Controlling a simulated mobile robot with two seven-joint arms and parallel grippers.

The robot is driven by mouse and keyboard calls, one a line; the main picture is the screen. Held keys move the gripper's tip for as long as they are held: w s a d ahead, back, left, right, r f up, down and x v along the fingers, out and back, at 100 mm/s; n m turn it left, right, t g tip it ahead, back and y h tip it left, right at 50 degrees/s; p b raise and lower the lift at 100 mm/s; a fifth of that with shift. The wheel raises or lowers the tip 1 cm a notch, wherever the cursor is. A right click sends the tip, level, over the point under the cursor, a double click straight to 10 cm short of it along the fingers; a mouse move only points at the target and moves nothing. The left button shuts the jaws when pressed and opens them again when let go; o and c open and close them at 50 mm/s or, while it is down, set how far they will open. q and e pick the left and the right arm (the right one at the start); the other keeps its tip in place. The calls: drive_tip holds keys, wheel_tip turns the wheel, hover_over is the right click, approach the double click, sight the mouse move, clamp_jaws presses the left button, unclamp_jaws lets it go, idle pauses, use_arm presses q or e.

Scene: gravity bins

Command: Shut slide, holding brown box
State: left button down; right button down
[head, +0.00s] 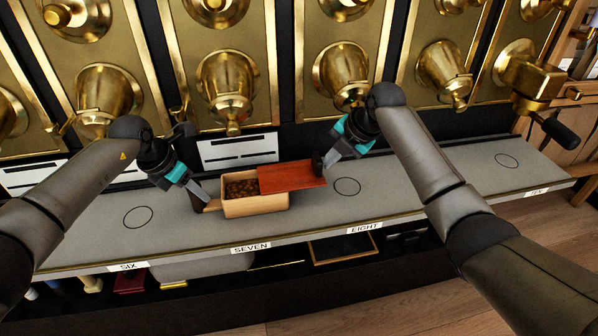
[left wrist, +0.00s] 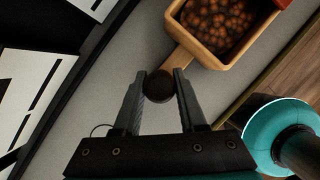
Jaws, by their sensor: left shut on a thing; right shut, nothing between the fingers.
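The brown box (head: 254,207) is a light wooden box on the grey counter, at the label SEVEN. Its red-brown slide lid (head: 292,177) covers the right part and sticks out past the right end. The left part is open and shows brown beans (head: 242,188); they also show in the left wrist view (left wrist: 216,22). My left gripper (head: 207,205) is at the box's left end, shut on its handle, whose dark round end (left wrist: 158,86) sits between the fingers in the left wrist view. My right gripper (head: 319,166) is shut and empty at the lid's right end; whether it touches is unclear.
Brass gravity bins (head: 226,85) with spouts stand in a row behind the grey counter (head: 430,190). Circles mark the counter, one right of the box (head: 347,187). A shelf below the counter holds a dark tray (head: 343,248) and other items. The counter's right part is clear.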

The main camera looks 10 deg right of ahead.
drive_tip(key=shift+a, duration=1)
drive_tip(key=shift+a+r, duration=0.1)
drive_tip(key=shift+r, duration=0.3)
wheel_tip(320, 180, up, 6)
drive_tip(key=d, duration=0.1)
drive_tip(key=shift+d, duration=0.25)
drive_tip(key=shift+r, duration=0.1)
idle(0.4)
wheel_tip(320, 180, down, 7)
idle(1.0)
idle(1.5)
